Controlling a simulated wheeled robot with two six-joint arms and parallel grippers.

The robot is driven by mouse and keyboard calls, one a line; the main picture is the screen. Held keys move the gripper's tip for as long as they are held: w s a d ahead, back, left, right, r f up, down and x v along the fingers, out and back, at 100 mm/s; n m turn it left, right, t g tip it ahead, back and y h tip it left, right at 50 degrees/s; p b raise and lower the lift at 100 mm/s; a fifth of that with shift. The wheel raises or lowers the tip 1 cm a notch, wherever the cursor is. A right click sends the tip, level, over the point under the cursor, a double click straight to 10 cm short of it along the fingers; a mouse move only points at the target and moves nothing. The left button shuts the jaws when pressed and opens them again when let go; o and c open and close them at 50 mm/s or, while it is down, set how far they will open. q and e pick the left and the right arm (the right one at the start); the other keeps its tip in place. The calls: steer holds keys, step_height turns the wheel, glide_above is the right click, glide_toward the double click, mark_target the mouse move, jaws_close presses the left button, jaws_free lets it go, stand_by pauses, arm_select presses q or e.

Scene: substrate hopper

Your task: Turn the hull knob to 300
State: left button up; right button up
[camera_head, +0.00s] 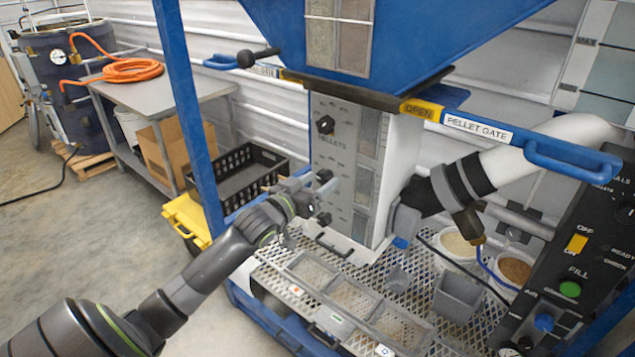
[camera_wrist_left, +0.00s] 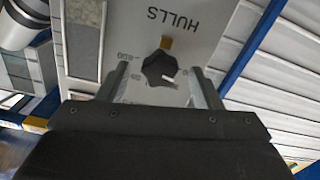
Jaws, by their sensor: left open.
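The hull knob (camera_wrist_left: 158,68) is a dark, lobed knob on a light grey panel, next to the lettering HULLS, which appears upside down in the left wrist view. A small brown-orange mark (camera_wrist_left: 166,43) sits beside the knob, and dial figures are too small to read surely. My left gripper (camera_wrist_left: 160,76) is open, with one finger on each side of the knob; I cannot tell whether they touch it. In the head view my left gripper (camera_head: 318,197) is at the front of the panel (camera_head: 345,150) and partly hides its lower knobs. My right gripper is not in view.
The PELLETS knob (camera_head: 326,125) is higher on the panel. A blue-handled pellet gate (camera_head: 480,128) crosses above. A mesh deck (camera_head: 395,275) holds trays and a grey tub (camera_head: 457,298). A black control box (camera_head: 570,260) stands right. Open floor (camera_head: 90,240) lies left.

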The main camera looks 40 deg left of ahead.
arm_select(q)
steer(key=shift+w, duration=0.1)
steer(key=c, duration=1)
steer(key=m+b, duration=0.2)
steer(key=m, duration=0.3)
steer(key=shift+f, duration=0.1)
steer(key=shift+m+b, duration=0.6)
steer(key=shift+m, duration=0.7)
steer(key=o, duration=1)
